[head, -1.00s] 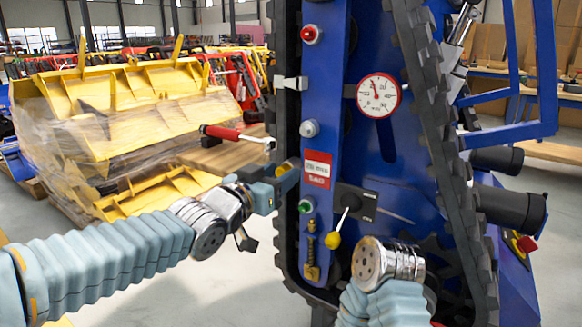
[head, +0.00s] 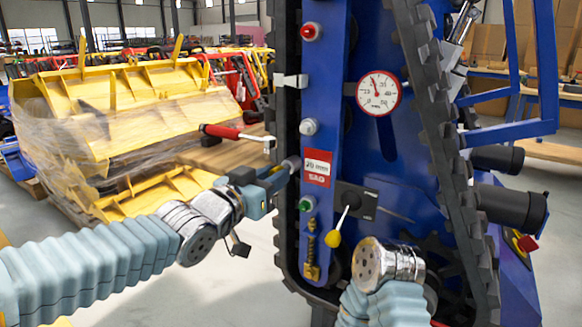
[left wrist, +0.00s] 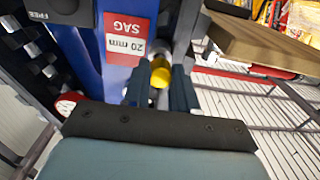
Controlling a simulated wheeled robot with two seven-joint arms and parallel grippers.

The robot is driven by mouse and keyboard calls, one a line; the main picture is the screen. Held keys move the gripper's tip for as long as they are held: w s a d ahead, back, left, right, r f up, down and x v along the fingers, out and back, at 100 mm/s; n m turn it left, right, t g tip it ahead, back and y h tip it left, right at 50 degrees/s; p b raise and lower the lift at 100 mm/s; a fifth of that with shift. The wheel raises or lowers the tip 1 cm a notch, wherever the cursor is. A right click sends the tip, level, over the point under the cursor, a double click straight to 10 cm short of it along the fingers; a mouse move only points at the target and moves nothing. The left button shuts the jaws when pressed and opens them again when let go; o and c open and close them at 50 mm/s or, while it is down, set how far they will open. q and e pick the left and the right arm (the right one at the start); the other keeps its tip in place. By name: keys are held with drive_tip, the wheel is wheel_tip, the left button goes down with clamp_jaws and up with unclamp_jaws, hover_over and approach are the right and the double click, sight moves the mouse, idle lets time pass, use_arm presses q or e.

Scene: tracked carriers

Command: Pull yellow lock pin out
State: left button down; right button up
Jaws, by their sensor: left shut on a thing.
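The yellow lock pin (left wrist: 160,75) shows its round yellow head between the two dark fingers of my left gripper (left wrist: 160,86) in the left wrist view. In the head view my left gripper (head: 279,179) is shut on the pin at the left edge of the blue carrier plate (head: 320,110). A short grey shank (head: 291,164) shows between the fingers and the plate. The yellow head is mostly hidden by the fingers there. I cannot tell how deep the shank sits. My right arm's wrist shows low in the head view, but its gripper does not.
Just right of the pin is a red and white SAG label (head: 317,168). A red-handled lever (head: 222,132) sticks out above my left gripper. A yellow-knobbed lever (head: 333,239), a green button (head: 306,204) and a gauge (head: 378,93) are on the carrier. Black track surrounds the plate.

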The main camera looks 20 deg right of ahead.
use_arm(q)
drive_tip(key=v, duration=0.6)
drive_tip(key=shift+s+a, duration=0.25)
drive_tip(key=shift+a, duration=0.05)
idle(0.8)
drive_tip(key=p+v, duration=0.1)
drive_tip(key=v, duration=0.2)
drive_tip(key=shift+s+a, duration=0.15)
idle(0.5)
